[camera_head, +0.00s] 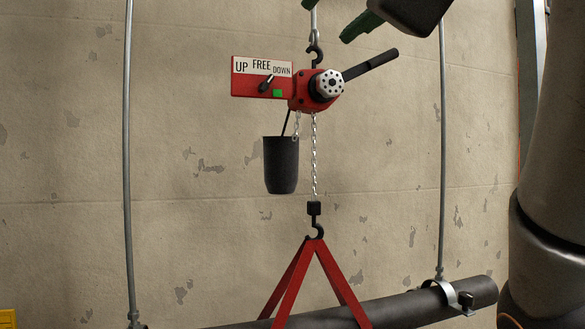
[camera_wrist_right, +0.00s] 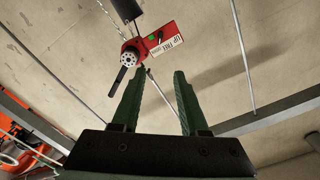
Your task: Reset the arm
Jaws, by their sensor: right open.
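A red lever hoist (camera_head: 313,88) hangs on a hook in front of the wall, and it also shows in the right wrist view (camera_wrist_right: 150,43). Its black lever handle (camera_head: 370,64) points up and to the right. Its label plate (camera_head: 262,67) reads UP, FREE, DOWN, with a small black selector (camera_head: 266,83) below the words. My left gripper is not in view.
A chain runs down to a hook holding a red sling (camera_head: 291,282) around a dark pipe (camera_head: 395,309). A black chain bucket (camera_head: 281,165) hangs under the hoist. Thin vertical rods (camera_head: 128,160) (camera_head: 442,150) stand on both sides. My own arm fills the right edge.

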